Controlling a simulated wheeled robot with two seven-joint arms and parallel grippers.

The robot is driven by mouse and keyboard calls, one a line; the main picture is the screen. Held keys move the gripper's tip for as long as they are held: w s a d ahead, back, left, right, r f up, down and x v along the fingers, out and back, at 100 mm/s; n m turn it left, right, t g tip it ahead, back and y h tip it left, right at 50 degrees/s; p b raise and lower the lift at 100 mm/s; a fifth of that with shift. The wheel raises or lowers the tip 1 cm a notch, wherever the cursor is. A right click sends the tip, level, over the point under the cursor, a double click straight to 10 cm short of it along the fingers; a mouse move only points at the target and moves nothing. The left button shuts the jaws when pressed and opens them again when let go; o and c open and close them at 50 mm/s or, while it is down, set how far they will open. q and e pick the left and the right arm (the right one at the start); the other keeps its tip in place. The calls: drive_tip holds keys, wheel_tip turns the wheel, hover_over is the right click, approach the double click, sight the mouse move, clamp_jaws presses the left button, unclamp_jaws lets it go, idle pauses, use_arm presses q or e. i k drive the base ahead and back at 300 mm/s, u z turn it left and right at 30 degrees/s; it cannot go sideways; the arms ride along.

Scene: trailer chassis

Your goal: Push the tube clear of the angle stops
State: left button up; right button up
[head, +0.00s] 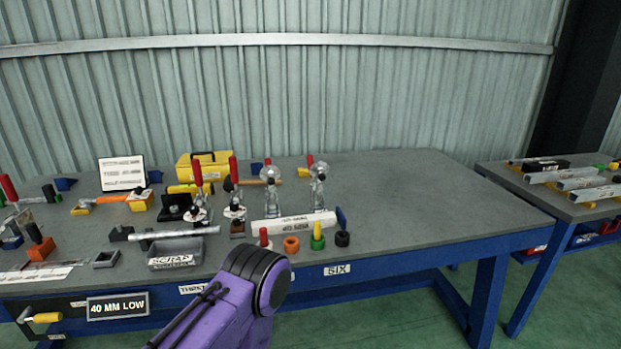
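A thin silver tube (175,233) lies nearly level behind the grey bin marked SCRAP (175,254), towards the left of the bench. Its left end is beside a small dark block (121,233). I cannot tell whether they touch. I cannot tell for sure which parts are the angle stops; small blue angled pieces stand at the back left (66,184) and near the white labelled bar (341,216). A purple arm link of mine with a black joint rises at bottom centre, in front of the bench edge. Neither gripper shows.
The grey bench top (430,205) is clear at the right. Toggle clamps with red handles (198,172), glass-topped stands (271,190), a yellow box (203,165) and coloured knobs (317,236) crowd the middle. A second bench (570,205) stands at far right, beyond a gap.

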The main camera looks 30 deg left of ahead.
sight(290, 224)
drive_tip(key=z, duration=2.15)
drive_tip(key=k, duration=1)
drive_tip(key=u, duration=1.8)
